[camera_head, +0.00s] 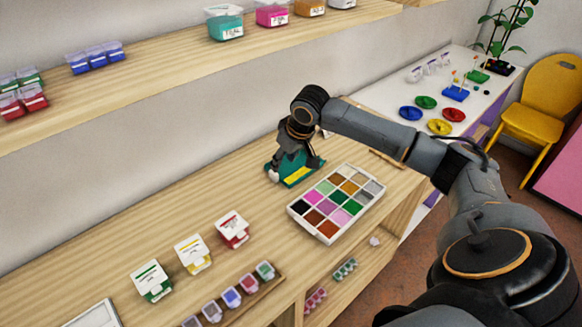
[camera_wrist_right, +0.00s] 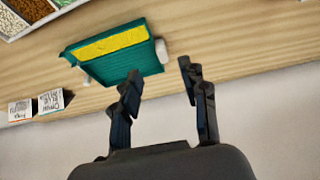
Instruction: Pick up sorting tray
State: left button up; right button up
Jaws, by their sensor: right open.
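The sorting tray (camera_head: 293,211) is a white box with several compartments of coloured beads, lying flat on the wooden counter. One corner of it shows at the top left of the wrist view (camera_wrist_right: 12,38). My right gripper (camera_head: 293,158) is beyond the tray, to its upper left in the head view, over a teal object with a yellow strip (camera_head: 296,174). In the wrist view my right gripper (camera_wrist_right: 160,72) has its fingers apart, with nothing between them. The teal object (camera_wrist_right: 112,47) lies just ahead of the fingers; I cannot tell whether they touch it. My left gripper is not in view.
Red (camera_head: 232,229), yellow (camera_head: 193,253) and green (camera_head: 151,280) labelled boxes stand on the counter, left of the tray. A shelf (camera_head: 150,75) with bead boxes runs above. Two small white labelled boxes (camera_wrist_right: 50,101) show in the wrist view.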

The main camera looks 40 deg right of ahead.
aim_at(276, 174)
jog(key=x, duration=0.3)
jog(key=shift+w, duration=0.15)
jog(key=shift+p+x, duration=0.5)
jog(key=shift+x, duration=0.4)
jog(key=x, duration=0.3)
jog(key=shift+w+f+p, duration=0.15)
jog(key=shift+f+p, duration=0.05)
jog(key=shift+p, duration=0.15)
jog(key=shift+w+f, duration=0.1)
jog(key=shift+f, duration=0.1)
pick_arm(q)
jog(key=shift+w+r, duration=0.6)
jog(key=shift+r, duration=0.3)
pick_arm(e)
grip_shut()
